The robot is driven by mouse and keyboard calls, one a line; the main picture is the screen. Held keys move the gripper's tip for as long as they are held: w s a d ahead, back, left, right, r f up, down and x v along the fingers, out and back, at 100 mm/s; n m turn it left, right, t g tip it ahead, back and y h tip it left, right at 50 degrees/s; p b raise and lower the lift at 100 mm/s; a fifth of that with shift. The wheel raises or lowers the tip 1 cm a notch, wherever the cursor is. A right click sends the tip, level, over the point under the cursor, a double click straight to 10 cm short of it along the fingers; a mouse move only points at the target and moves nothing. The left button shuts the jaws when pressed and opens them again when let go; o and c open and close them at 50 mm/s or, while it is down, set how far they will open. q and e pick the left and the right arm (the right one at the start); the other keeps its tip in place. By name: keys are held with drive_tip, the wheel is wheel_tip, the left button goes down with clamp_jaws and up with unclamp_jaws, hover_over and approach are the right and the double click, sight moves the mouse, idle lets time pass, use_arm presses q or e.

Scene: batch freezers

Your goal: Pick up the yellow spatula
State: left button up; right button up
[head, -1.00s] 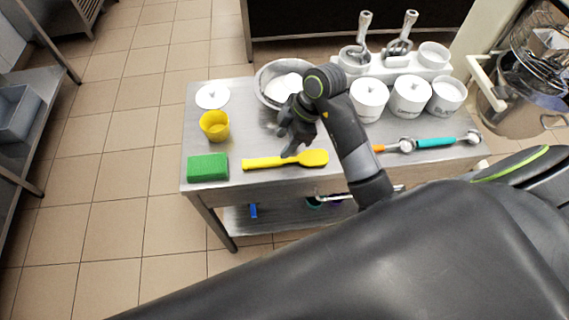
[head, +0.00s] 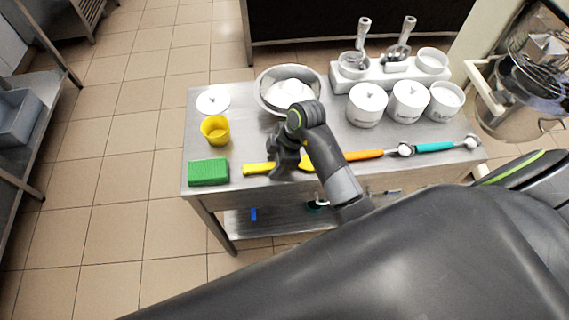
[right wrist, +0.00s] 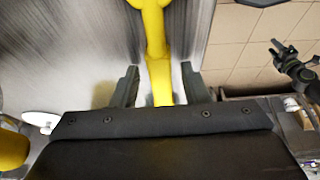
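The yellow spatula (head: 257,169) lies flat near the front edge of the steel table, and my right arm partly covers it in the head view. My right gripper (head: 280,166) is down over its handle. In the right wrist view the yellow handle (right wrist: 159,80) runs between the two spread fingers of the right gripper (right wrist: 160,72), with a gap on each side. A dark gripper, which looks like my left one (right wrist: 294,62), shows small at the right of that view; its finger opening is unclear. The left gripper does not show in the head view.
A green sponge (head: 208,172) and a yellow cup (head: 215,130) stand to the left. A metal bowl (head: 267,103) is behind my right arm. Orange (head: 365,154) and teal (head: 434,147) handled scoops lie to the right, with white tubs (head: 367,104) behind them.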

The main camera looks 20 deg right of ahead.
clamp_jaws()
